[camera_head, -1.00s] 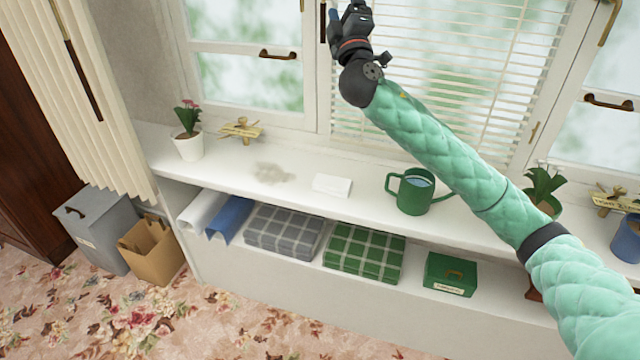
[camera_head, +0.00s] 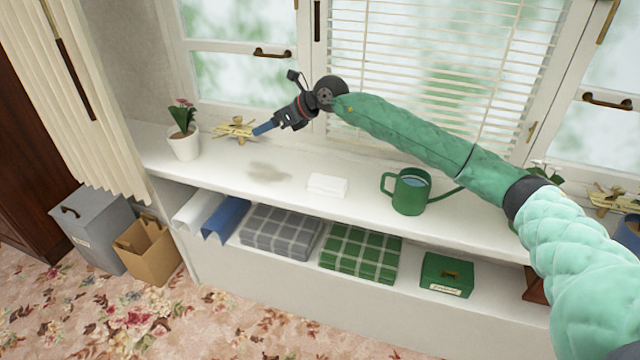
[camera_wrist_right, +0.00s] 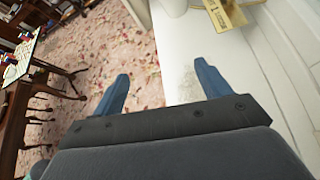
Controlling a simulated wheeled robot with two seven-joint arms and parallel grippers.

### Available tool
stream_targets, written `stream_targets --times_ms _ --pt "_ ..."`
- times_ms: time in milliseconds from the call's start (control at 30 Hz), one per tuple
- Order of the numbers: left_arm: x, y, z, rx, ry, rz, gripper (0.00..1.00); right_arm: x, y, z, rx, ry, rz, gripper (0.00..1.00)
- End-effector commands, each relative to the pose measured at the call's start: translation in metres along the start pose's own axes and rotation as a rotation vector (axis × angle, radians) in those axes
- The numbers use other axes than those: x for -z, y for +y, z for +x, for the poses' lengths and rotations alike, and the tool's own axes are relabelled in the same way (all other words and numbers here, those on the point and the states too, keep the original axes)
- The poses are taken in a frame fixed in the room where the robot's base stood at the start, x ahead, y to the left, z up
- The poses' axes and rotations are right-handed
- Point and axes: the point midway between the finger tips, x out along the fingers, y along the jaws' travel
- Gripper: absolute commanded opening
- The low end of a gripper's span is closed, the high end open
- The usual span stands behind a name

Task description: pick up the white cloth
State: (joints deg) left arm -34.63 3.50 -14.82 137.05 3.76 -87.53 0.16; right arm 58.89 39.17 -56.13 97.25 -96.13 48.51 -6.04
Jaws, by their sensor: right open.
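The white cloth (camera_head: 328,186) lies folded and flat on the white window sill, between a grey dusty smudge (camera_head: 268,172) and the green watering can (camera_head: 410,191). The cloth does not show in the right wrist view. My left gripper is in no view.
Folded checked blankets (camera_head: 280,233) and a green box (camera_head: 446,275) sit on the shelf below. The window blind is behind my arm.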

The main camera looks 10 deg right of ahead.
Motion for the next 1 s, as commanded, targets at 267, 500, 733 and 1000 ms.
stream_targets --times_ms 267,500,733,1000 --pt "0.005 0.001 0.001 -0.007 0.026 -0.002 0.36 0.095 -0.048 -0.022 0.136 0.490 -0.084 0.76" --pt "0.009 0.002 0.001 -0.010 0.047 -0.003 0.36 0.146 -0.061 -0.065 0.194 0.848 -0.102 0.76" --pt "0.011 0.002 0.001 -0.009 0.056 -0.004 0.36 0.165 -0.057 -0.087 0.176 0.999 -0.094 0.76" --pt "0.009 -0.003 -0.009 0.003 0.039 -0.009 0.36 0.183 -0.059 -0.077 0.168 1.006 -0.099 0.76"
